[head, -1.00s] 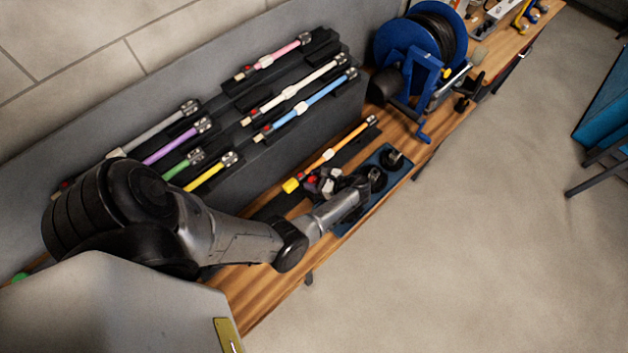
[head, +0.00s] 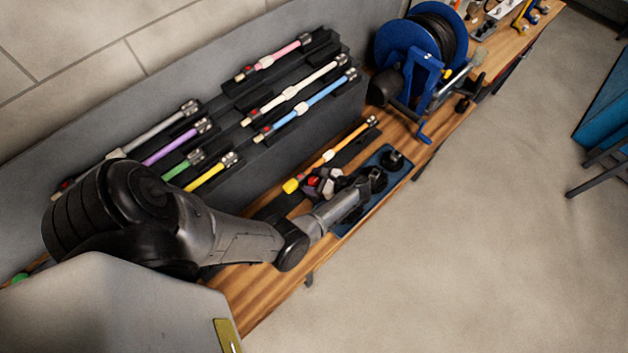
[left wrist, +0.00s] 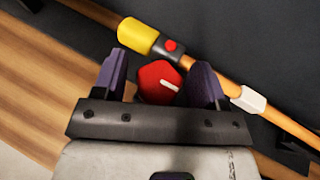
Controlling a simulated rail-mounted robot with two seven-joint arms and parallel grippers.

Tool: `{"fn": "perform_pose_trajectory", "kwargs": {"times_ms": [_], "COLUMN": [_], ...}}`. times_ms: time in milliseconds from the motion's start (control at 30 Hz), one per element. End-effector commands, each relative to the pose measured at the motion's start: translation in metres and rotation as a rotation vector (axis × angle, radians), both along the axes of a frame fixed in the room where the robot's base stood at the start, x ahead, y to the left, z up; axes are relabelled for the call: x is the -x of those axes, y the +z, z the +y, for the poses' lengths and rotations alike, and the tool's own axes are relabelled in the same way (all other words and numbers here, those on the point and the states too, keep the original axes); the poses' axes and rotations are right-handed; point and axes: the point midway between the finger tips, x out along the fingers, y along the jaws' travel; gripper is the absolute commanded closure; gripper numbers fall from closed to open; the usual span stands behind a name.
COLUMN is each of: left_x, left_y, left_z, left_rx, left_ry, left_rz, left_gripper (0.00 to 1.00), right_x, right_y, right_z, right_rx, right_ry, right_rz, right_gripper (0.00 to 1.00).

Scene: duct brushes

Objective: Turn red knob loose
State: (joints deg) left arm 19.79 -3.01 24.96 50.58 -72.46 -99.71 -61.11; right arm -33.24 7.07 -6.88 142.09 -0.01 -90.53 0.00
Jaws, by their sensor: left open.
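The red knob (left wrist: 158,82) with a white mark sits between the two fingers of my left gripper (left wrist: 160,84) in the left wrist view. The fingers stand on both sides of it with small gaps showing. In the head view my left gripper (head: 318,184) is low over the bench beside the orange rod, and the red knob (head: 313,180) shows as a small red spot there. The orange rod (left wrist: 225,85) has a yellow end (left wrist: 138,36) and a dark collar with a small red button (left wrist: 170,46). My right gripper is not in view.
The orange rod (head: 350,141) lies on a dark holder. A blue tray (head: 398,165) with dark round parts is right of the gripper. Several coloured rods rest on a dark stepped rack (head: 315,125) behind. A blue reel (head: 388,45) stands at the bench's far end.

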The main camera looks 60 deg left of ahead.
Motion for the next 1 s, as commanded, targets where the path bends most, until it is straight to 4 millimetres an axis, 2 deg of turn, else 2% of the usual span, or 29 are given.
{"fn": "perform_pose_trajectory", "kwargs": {"times_ms": [233, 700, 1000], "left_x": [-0.01, -0.062, -0.079], "left_y": [0.005, 0.038, 0.05], "left_z": [-0.011, -0.074, -0.095], "left_rx": [0.0, 0.0, 0.0], "left_ry": [-0.002, -0.001, -0.001], "left_rz": [-0.001, -0.003, 0.0], "left_gripper": [0.34, 0.34, 0.34], "right_x": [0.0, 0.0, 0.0], "right_y": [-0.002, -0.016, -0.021], "right_z": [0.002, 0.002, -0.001], "right_rx": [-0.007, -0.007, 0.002], "right_ry": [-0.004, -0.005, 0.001], "right_rz": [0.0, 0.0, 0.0], "right_gripper": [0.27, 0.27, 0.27]}}
